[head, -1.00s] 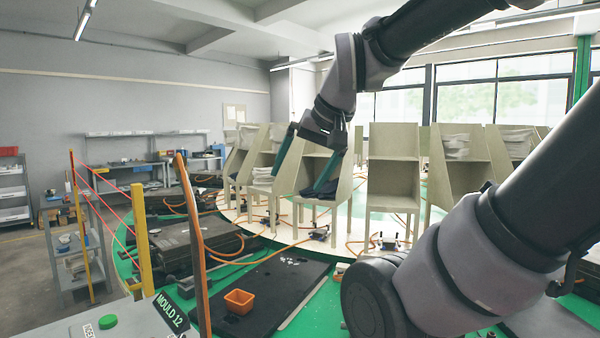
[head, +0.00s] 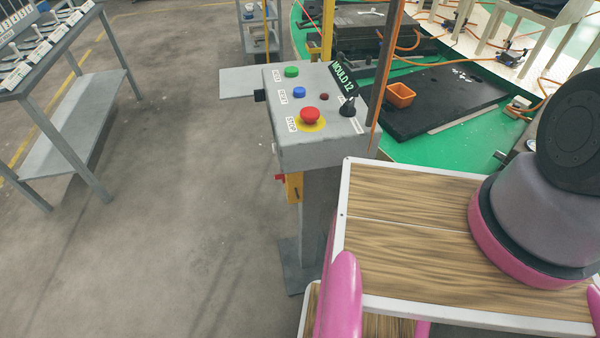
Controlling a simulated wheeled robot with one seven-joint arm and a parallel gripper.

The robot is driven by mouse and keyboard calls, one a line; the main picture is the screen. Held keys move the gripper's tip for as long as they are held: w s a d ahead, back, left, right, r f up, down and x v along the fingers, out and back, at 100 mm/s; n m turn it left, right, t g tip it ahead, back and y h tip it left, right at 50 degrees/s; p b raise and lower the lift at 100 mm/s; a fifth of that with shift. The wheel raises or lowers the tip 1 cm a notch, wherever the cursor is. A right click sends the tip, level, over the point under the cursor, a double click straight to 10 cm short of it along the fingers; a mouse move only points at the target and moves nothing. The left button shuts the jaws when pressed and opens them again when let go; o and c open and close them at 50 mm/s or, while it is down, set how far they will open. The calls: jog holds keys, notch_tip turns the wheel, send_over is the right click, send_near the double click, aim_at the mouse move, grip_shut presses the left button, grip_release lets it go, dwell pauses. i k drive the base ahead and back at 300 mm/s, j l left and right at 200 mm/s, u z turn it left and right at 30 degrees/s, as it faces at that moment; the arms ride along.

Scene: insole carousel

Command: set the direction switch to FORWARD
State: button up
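The grey control box (head: 316,142) stands on a post in the middle of the head view, with a "MOULD 12" sign at its back right corner. On its sloped top are a green button (head: 291,72), a blue button (head: 298,92), a small dark red lamp or button (head: 324,96) and a red stop button (head: 310,115) on a yellow disc. A black knob or lever (head: 348,107) at the right of the top looks like the direction switch. Its labels and setting are too small to read. My gripper is out of view.
My wood-topped base and the lower arm fill the lower right, close to the box. A grey table (head: 75,110) with labelled items stands at the left. The floor left of the box is clear.

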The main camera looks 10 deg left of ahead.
aim_at(348, 110)
jog(key=j+z, duration=0.1)
jog(key=j, duration=0.35)
jog(key=k+j, duration=0.15)
jog(key=j, duration=0.3)
jog(key=k+j+z, duration=0.15)
jog(key=j, duration=0.3)
jog(key=j+z, duration=0.1)
jog(key=j, duration=0.35)
jog(key=k+j+z, duration=0.1)
jog(key=j, duration=0.3)
jog(key=k+j, duration=0.25)
jog(key=j, duration=0.15)
jog(key=j+z, duration=0.05)
